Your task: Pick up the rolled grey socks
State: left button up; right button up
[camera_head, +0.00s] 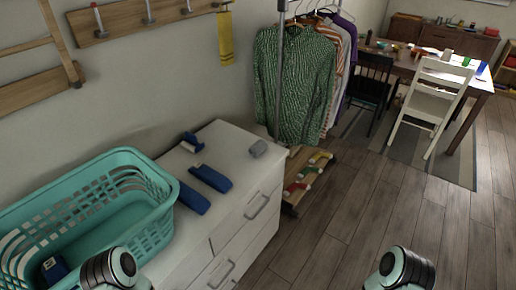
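At the bottom edge, a rounded black and pale green part of each of my arms shows, one at the left over the basket and dresser front, one at the right over the floor. Both are well apart from the socks. The fingers of both grippers are out of view.
Several dark blue items (211,178) lie on the dresser beside the socks. A teal laundry basket (150,160) stands at the left with a dark blue thing inside. A clothes rack with a green patterned shirt (293,85) stands behind. Wooden floor (345,215) is clear at right.

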aim_at(260, 146)
jog(key=i+l, duration=0.25)
jog(key=l, duration=0.15)
jog(key=i+l, duration=0.55)
jog(key=l, duration=0.2)
jog(key=i+l+u, duration=0.1)
jog(key=u, duration=0.3)
jog(key=l+u, duration=0.2)
jog(key=u, duration=0.15)
jog(key=i+l+u, duration=0.1)
jog(key=u, duration=0.3)
jog(key=l, duration=0.1)
